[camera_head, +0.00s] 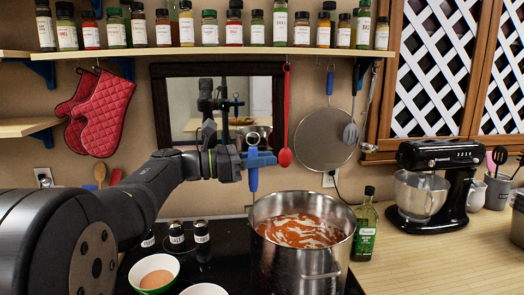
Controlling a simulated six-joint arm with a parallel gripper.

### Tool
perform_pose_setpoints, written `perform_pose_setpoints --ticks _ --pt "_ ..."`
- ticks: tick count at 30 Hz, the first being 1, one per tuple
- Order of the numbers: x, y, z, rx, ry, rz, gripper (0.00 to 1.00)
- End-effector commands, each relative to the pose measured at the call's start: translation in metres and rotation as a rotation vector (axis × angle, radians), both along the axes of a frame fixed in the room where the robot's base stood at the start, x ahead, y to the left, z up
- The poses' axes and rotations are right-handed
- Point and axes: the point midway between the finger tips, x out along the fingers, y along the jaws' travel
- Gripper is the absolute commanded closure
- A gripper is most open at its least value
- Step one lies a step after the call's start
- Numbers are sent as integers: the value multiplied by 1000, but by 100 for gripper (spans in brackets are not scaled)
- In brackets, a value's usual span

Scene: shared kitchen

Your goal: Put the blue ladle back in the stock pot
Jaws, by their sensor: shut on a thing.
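The stock pot (304,262), a large steel pot, stands on the black cooktop and holds orange-red soup with pale streaks (300,231). My gripper (255,158) is above the pot's left back rim, in front of the mirror. It is shut on the blue ladle (253,181), whose blue handle stands roughly upright in the jaws. The ladle's lower end is close to the pot's left back rim; I cannot tell whether it is inside, behind or above it. I cannot make out the ladle's bowl.
A green oil bottle (365,226) stands right of the pot, with a black stand mixer (436,185) farther right. Two dark shakers (188,233) and a green-rimmed bowl (153,272) are left. A red spoon (286,118) and a round splatter screen (323,139) hang behind, below a spice shelf (215,51).

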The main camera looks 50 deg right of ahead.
Motion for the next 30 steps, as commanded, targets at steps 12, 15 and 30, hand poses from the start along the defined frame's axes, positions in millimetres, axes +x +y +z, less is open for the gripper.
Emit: perform_pose_setpoints --ticks 12,15,30 --pt "0 0 -25 1 1 0 100" --pt "0 0 -28 1 1 0 100" --pt "0 0 -30 0 0 0 56"
